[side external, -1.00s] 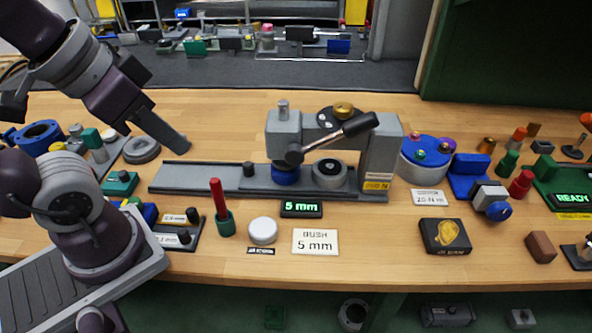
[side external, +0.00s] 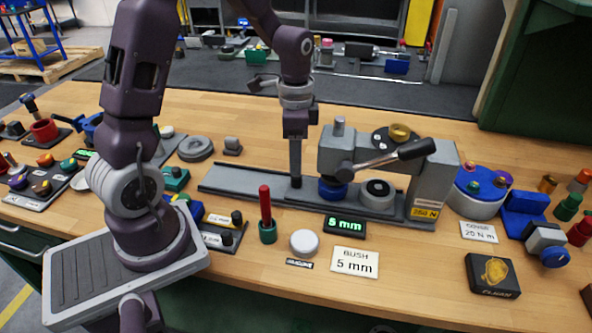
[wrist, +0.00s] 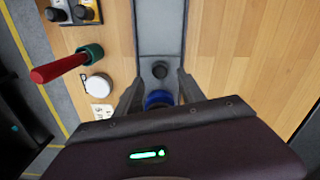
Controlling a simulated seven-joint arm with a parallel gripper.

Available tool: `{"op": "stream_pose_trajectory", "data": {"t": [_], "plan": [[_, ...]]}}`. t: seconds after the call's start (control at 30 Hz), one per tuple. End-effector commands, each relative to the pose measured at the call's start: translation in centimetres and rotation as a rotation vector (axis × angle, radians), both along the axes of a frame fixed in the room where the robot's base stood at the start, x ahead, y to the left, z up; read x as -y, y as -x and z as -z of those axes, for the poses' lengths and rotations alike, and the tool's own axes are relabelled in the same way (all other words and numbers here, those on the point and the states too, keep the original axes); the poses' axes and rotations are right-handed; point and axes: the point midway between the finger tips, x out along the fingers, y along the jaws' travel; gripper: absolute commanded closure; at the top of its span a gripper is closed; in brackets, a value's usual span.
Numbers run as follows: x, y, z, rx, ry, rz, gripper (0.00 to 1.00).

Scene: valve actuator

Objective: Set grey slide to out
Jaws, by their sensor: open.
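The grey slide (side external: 313,195) lies in a long grey rail (side external: 240,182) and reaches under the grey press (side external: 440,180). Its dark knob (wrist: 160,70) stands near the left end of the slide in the side view. A blue ring (side external: 333,191) and a grey bush with a dark centre (side external: 377,190) sit toward the press end. My gripper (side external: 295,178) points down at the knob. In the wrist view my gripper (wrist: 158,80) is open, with a finger on each side of the knob; I cannot tell whether either touches it.
The press lever (side external: 390,158) hangs over the slide's right part. In front stand a green cup with a red rod (side external: 266,222), a white button (side external: 304,242) and a green "5 mm" display (side external: 345,226). The rail's left part is bare.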

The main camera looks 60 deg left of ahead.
Motion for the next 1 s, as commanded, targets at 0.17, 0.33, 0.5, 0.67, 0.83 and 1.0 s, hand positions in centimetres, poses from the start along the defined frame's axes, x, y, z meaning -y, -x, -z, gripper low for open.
{"op": "stream_pose_trajectory", "data": {"t": [0.17,0.33,0.5,0.67,0.83,1.0], "plan": [[0.1,0.1,3.3,-0.004,0.001,0.0,0.53],[0.1,0.1,4.5,0.0,0.0,-0.001,0.53],[0.1,0.0,4.5,0.0,0.0,-0.001,0.53],[0.1,0.0,4.5,0.001,-0.001,-0.002,0.79],[0.1,0.0,4.5,0.0,0.0,-0.002,1.0],[0.1,0.0,4.5,0.0,0.0,-0.002,1.0]]}}
